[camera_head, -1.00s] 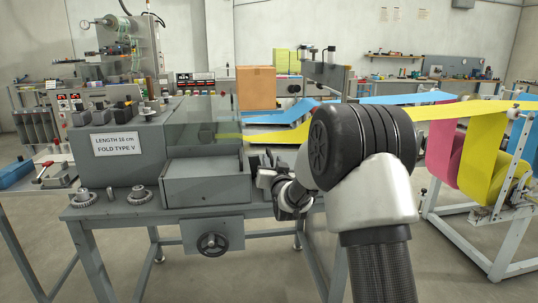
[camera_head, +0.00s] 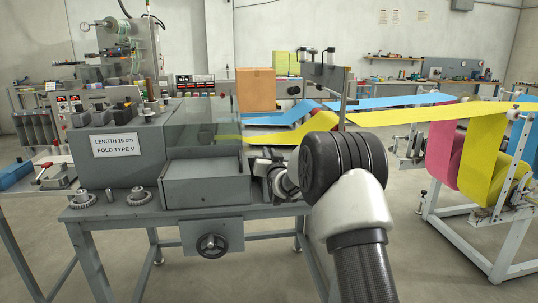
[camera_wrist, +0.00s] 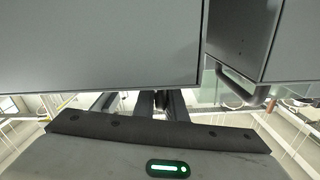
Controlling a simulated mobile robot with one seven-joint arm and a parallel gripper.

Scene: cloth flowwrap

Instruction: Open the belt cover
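The grey folding machine (camera_head: 120,180) stands on a metal table, with a label reading "LENGTH 16 cm FOLD TYPE V". A see-through cover (camera_head: 200,125) sits over its belt area and looks closed. A grey box-shaped housing (camera_head: 205,190) is just below it at the front. My gripper (camera_head: 262,166) is at the right end of this housing, partly hidden by my arm. In the wrist view, its dark fingers (camera_wrist: 162,100) point under a large grey panel (camera_wrist: 100,45). A dark bar like a handle (camera_wrist: 240,88) is to their right. Contact and finger opening are unclear.
Blue and yellow cloth strips (camera_head: 430,114) run from rolls (camera_head: 487,160) at the right into the machine. A cardboard box (camera_head: 256,89) stands behind the machine. Knurled knobs (camera_head: 138,196) lie at the table's front left. A handwheel (camera_head: 212,245) hangs below.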

